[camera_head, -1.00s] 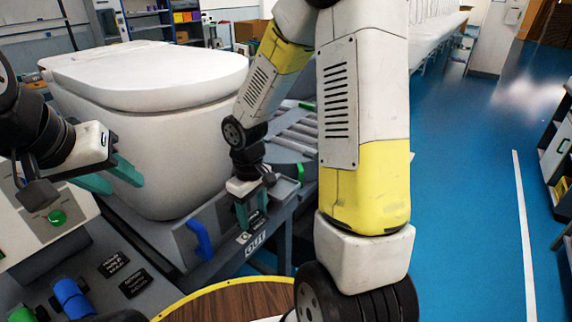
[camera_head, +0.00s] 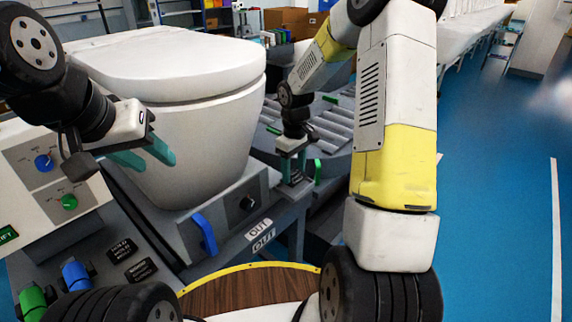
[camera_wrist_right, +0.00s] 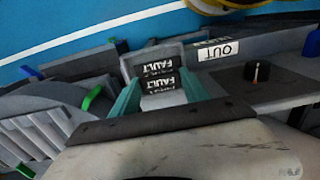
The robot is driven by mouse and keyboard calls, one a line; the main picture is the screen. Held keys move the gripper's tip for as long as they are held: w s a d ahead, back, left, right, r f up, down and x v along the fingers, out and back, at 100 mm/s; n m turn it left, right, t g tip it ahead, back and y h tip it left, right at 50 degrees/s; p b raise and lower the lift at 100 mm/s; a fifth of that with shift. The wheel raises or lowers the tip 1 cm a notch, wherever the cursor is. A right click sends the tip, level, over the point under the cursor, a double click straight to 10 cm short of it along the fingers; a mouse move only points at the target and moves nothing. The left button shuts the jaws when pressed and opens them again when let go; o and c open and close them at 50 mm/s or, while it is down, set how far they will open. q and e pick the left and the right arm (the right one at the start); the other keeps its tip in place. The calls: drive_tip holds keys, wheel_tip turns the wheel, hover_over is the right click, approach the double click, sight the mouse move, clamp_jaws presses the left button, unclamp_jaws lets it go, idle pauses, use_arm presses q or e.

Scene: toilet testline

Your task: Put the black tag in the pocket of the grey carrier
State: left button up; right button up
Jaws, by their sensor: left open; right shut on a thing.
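My right gripper (camera_head: 292,168) is shut on the black tag and points down beside the bench's right end. In the right wrist view, the black tag (camera_wrist_right: 160,84) with white FAULT lettering is between the teal fingers (camera_wrist_right: 161,88). A second FAULT label (camera_wrist_right: 157,69) is just beyond it, against a grey walled holder (camera_wrist_right: 150,53) that looks like the grey carrier. I cannot tell whether the tag's edge is inside the pocket. My left gripper (camera_head: 145,156) is open and empty, in front of the white toilet (camera_head: 200,130).
The grey bench has a blue handle (camera_head: 204,232), OUT labels (camera_head: 259,230) and a black knob (camera_head: 247,202). A control panel (camera_head: 40,170) stands at left. Grey rollers (camera_head: 330,128) and a green handle (camera_head: 317,171) are by my right gripper.

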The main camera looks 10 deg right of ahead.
sight(295, 171)
drive_tip(key=shift+w+d+f, duration=0.15)
drive_tip(key=shift+w+d, duration=0.15)
drive_tip(key=shift+w, duration=0.1)
drive_tip(key=shift+f, duration=1.65)
drive_tip(key=shift+f, duration=0.1)
drive_tip(key=o, duration=1.1)
drive_tip(key=shift+c, duration=0.2)
